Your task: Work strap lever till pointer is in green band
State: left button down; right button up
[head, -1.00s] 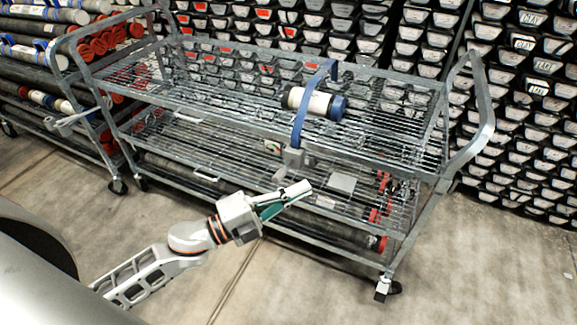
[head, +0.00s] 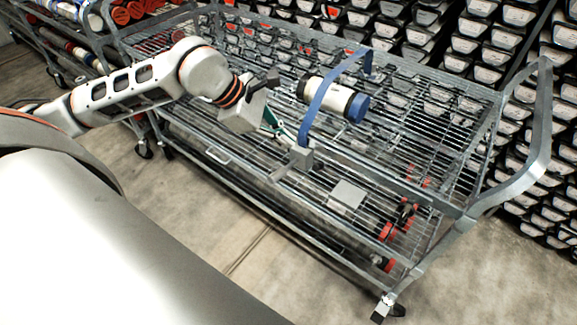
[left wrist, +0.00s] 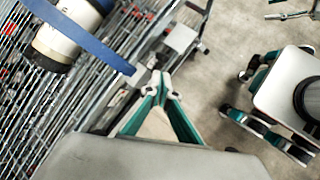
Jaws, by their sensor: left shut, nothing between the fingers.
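A blue strap (head: 327,93) arches over a white tube with a dark blue end (head: 334,98) on the top wire shelf. Its lower end meets a grey ratchet block (head: 299,158) at the cart's front rail. A grey lever (head: 281,172) sticks out from the block to the lower left. My left gripper (head: 291,133) is shut and empty, with teal fingers beside the strap, just above the block. In the left wrist view, its fingertips (left wrist: 160,90) are near the strap's end (left wrist: 122,64); I cannot tell whether they touch. I cannot make out the pointer or green band.
The wire cart (head: 470,190) has metal rails and a raised end handle (head: 540,120). A grey plate (head: 347,196) is at its front right. Another loaded cart (head: 75,40) stands at the left. Stacked trays line the back. The floor in front is clear.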

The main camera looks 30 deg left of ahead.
pick_arm(q)
jog(key=w+a, duration=0.1)
jog(key=a, duration=0.1)
jog(key=b, duration=0.3)
send_over(277, 171)
jog(key=shift+y, duration=0.4)
jog(key=f, duration=0.6)
jog(key=shift+w+f, duration=0.2)
jog(key=shift+w, duration=0.05)
jog(key=shift+s+f, duration=0.1)
jog(key=shift+f, duration=0.3)
jog(key=shift+f+b, duration=0.25)
jog(key=shift+b, duration=0.1)
jog(key=shift+s+f, duration=0.1)
jog(key=shift+f, duration=0.05)
pick_arm(e)
jog(key=f, duration=0.3)
jog(key=shift+s+d+f, duration=0.15)
jog(key=shift+s+d, duration=0.05)
jog(key=shift+d, duration=0.15)
pick_arm(q)
jog(key=shift+f+b, duration=0.4)
jog(key=shift+f, duration=0.05)
pick_arm(e)
jog(key=shift+s+f, duration=0.2)
jog(key=shift+f, duration=0.35)
